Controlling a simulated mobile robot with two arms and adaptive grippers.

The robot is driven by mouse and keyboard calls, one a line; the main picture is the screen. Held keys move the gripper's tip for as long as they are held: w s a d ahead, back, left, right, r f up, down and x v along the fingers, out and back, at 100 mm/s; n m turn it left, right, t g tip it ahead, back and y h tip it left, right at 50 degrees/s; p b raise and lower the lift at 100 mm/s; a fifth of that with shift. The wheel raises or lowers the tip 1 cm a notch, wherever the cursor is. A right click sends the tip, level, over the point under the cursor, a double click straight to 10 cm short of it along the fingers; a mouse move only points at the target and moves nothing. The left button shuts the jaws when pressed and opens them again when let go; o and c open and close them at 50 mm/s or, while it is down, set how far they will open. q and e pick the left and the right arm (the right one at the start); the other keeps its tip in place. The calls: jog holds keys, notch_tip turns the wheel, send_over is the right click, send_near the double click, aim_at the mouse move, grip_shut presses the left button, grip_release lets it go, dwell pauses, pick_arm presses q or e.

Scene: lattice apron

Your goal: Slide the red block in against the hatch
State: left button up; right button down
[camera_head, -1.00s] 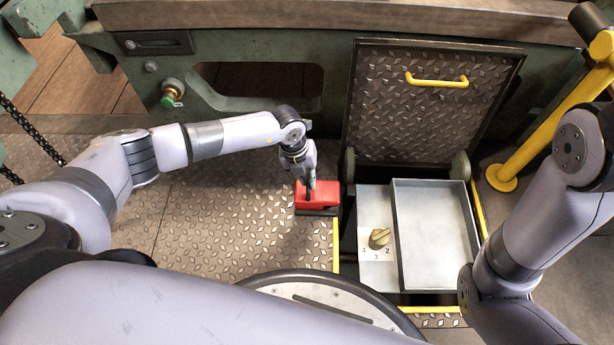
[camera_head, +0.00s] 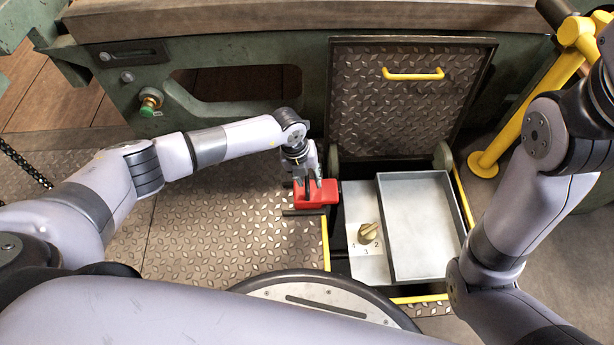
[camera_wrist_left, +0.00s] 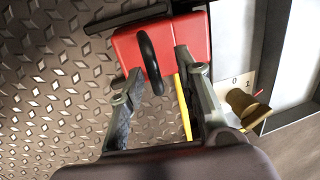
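The red block (camera_head: 318,193) sits at the left edge of the hatch opening, beside the lower left corner of the raised hatch lid (camera_head: 400,108). I cannot tell whether they touch. In the left wrist view the block (camera_wrist_left: 126,42) has a dark loop on its near side. My left gripper (camera_head: 307,182) is at the block, coming from above. Its fingers (camera_wrist_left: 158,68) are spread apart, one either side of the loop, with the tips at the block's near face. My right gripper is out of view; only my right arm shows.
A dark strip (camera_head: 302,213) lies by the block on the patterned plate floor (camera_head: 215,225). Right of it are a brass knob (camera_head: 369,233) on a numbered panel and a grey tray (camera_head: 425,270). A yellow post (camera_head: 515,125) stands at right.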

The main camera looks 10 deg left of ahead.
pick_arm(q)
jog(key=shift+a+r, duration=0.1)
jog(key=shift+a+r, duration=0.1)
jog(key=shift+r, duration=0.2)
notch_tip(320, 180, up, 11)
jog(key=a, duration=0.2)
jog(key=shift+s, duration=0.35)
jog(key=shift+d, duration=0.1)
